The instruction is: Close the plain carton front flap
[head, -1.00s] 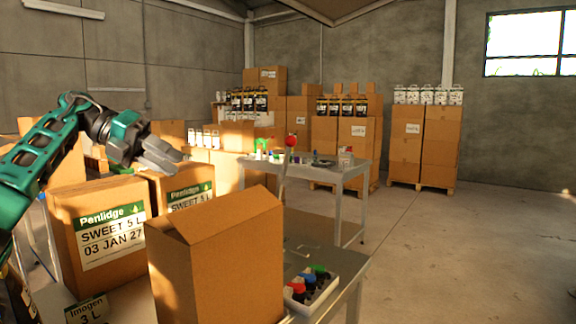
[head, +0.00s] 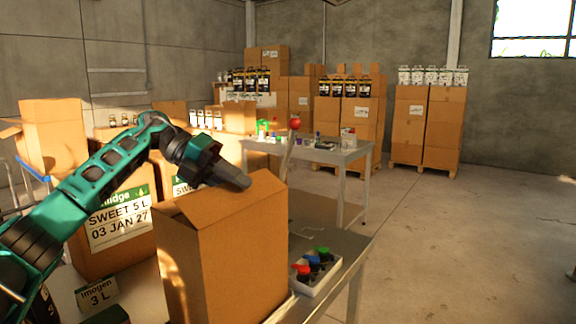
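The plain carton (head: 222,262) is a tall brown box without a label, standing upright on the table in the middle foreground of the head view. Its top panel (head: 232,205) slopes, and a small flap (head: 172,213) shows at the left end of the top with a dark gap beside it. I cannot tell which of these is the front flap. My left gripper (head: 246,182) is over the carton's top, its fingers together and empty, pointing right and down. It overlaps the far top edge in the picture; I cannot tell if it touches. My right gripper is out of view.
Labelled cartons (head: 118,225) stand close behind and left of the plain carton. A small Imogen sign (head: 98,296) stands front left. A second table (head: 350,155) is behind; open floor lies right.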

